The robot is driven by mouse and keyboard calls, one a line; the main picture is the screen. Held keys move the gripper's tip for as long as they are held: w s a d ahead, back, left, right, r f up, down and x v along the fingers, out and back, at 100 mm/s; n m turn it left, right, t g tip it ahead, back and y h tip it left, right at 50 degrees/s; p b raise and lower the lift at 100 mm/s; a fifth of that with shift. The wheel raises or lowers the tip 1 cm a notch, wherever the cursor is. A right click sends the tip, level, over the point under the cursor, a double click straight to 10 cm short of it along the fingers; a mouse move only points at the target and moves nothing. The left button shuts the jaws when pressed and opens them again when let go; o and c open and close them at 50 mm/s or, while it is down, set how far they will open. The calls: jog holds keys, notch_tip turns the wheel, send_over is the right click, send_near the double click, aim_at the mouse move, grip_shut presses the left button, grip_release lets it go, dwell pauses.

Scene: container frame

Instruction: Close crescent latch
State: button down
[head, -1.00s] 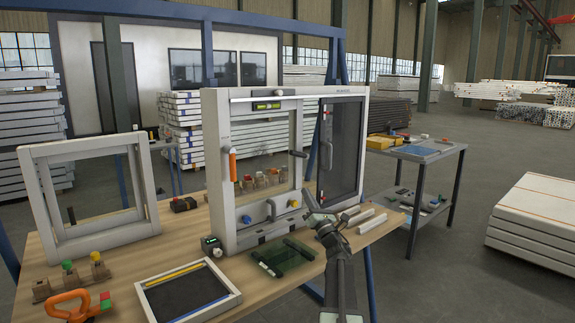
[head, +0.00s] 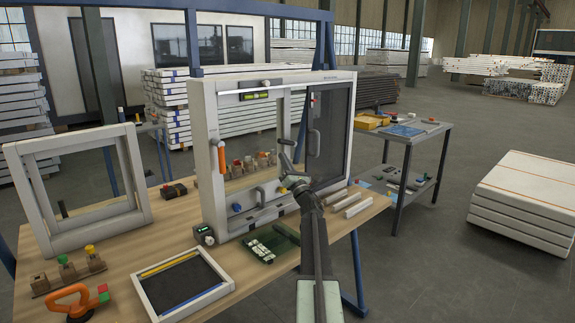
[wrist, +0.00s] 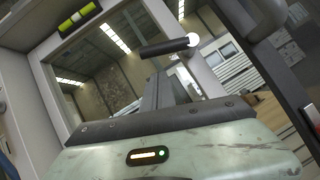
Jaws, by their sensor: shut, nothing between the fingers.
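The crescent latch (head: 287,142) shows as a small dark handle on the right upright of the white window frame (head: 208,150). In the wrist view, the dark latch handle (wrist: 165,47) lies nearly level, with a pale round end at its right. My gripper (head: 287,165) is just below the latch in the head view. In the wrist view, its shut dark fingers (wrist: 160,80) point up toward the handle, with nothing between them. A small gap seems to show between the fingertips and the handle, but contact is hard to judge.
A dark panel (head: 330,135) with a vertical handle fills the frame's right side. An orange-handled tool (head: 221,155) hangs on the left upright. A green mat (head: 268,243), a tray (head: 226,284) and white bars (head: 352,204) lie on the wooden bench (head: 120,258).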

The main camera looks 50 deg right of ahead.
aim_at(284, 142)
jog(key=r, duration=0.1)
jog(key=d+r+p, duration=0.1)
jog(key=shift+r, duration=0.35)
